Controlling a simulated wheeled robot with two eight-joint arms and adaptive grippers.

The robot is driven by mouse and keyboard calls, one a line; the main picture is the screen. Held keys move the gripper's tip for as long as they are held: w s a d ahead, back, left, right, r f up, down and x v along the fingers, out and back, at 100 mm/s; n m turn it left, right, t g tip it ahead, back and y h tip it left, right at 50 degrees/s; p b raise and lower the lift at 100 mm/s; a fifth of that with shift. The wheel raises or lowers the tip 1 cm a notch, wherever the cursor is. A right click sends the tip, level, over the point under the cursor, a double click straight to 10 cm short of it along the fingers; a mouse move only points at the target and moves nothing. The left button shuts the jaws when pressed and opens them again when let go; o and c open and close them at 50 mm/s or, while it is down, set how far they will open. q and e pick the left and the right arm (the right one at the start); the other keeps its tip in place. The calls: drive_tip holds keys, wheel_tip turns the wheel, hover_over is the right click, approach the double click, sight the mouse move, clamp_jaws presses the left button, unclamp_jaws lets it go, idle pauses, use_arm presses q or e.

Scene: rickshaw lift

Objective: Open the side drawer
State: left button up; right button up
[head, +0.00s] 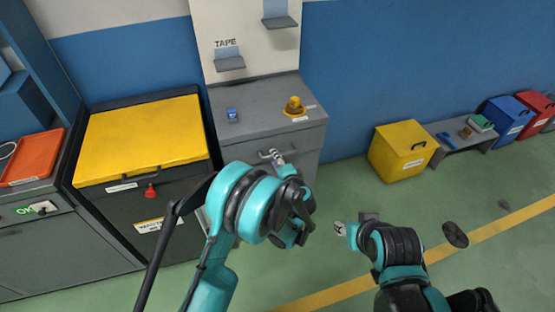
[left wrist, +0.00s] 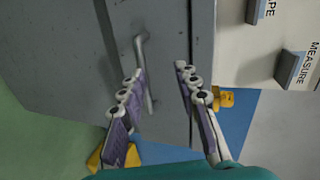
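The grey cabinet (head: 235,100) stands against the wall, with a drawer front (head: 240,152) below its top. A bar handle (head: 265,154) is on that front and also shows in the left wrist view (left wrist: 141,52). The drawer looks closed. My left gripper (head: 278,158) is at the handle, its arm hiding part of the front. In the left wrist view its two fingers (left wrist: 161,88) are spread, with the handle between them, closer to the left finger. I cannot tell whether they touch it. My right gripper (head: 350,228) is low over the floor, away from the cabinet; its opening is unclear.
A blue item (head: 232,114) and a yellow item (head: 294,105) stand on the cabinet top. A yellow-lidded chest (head: 140,133) is beside it on the left. A yellow box (head: 402,150) and a low bench (head: 455,140) are on the right. Green floor is free in front.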

use_arm(q)
drive_tip(key=shift+m+t, duration=0.5)
drive_tip(key=shift+m, duration=0.2)
drive_tip(key=w+f+b, duration=0.1)
drive_tip(key=w, duration=0.1)
drive_tip(key=w+f+b, duration=0.1)
drive_tip(key=w+f, duration=0.3)
drive_tip(key=w, duration=0.1)
drive_tip(key=shift+w+d+f+b, duration=0.1)
drive_tip(key=shift+d+f+b, duration=0.15)
drive_tip(key=shift+b, duration=0.15)
drive_tip(key=shift+r, duration=0.1)
clamp_jaws()
